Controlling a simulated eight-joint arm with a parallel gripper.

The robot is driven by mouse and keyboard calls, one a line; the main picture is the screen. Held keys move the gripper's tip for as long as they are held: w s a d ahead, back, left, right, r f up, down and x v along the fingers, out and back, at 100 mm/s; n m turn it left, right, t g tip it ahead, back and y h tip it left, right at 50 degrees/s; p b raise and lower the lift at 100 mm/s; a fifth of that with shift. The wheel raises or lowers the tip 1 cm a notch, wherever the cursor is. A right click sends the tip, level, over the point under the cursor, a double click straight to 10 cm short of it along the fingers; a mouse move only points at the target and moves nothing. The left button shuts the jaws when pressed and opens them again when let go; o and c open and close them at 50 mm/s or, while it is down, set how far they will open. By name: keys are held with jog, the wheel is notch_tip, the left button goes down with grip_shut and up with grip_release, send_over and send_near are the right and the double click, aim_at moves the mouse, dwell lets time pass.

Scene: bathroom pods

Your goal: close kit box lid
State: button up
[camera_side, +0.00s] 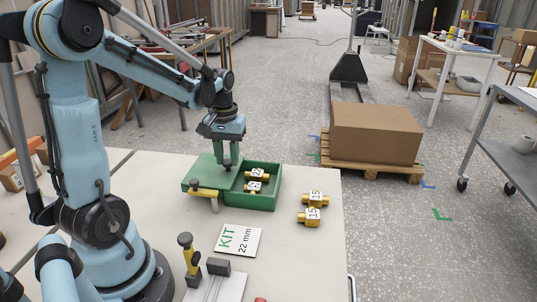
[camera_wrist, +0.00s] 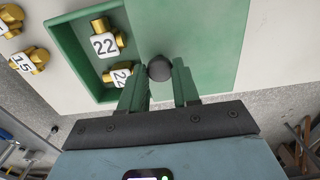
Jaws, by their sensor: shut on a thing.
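The green kit box (camera_side: 262,201) stands on the table, with its right part open in the side view. Two brass fittings marked 22 (camera_side: 257,174) lie in that open part. The flat green lid (camera_side: 200,172) covers the left part; it fills the right side of the wrist view (camera_wrist: 205,45). A round black knob (camera_wrist: 159,68) sits at the lid's edge next to the opening. My gripper (camera_side: 227,164) points down at this edge. In the wrist view its fingers (camera_wrist: 161,80) are shut on the knob, one on each side.
Two brass fittings marked 15 (camera_side: 314,199) stand on the table right of the box. A KIT 22 mm card (camera_side: 238,240) and a yellow-and-black tool (camera_side: 188,254) are nearer.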

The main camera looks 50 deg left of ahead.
grip_shut()
jog(key=w+d, duration=0.8)
jog(key=shift+w+d, duration=0.1)
jog(key=o, duration=0.9)
grip_release()
notch_tip(320, 180, up, 12)
jog(key=shift+r, duration=0.1)
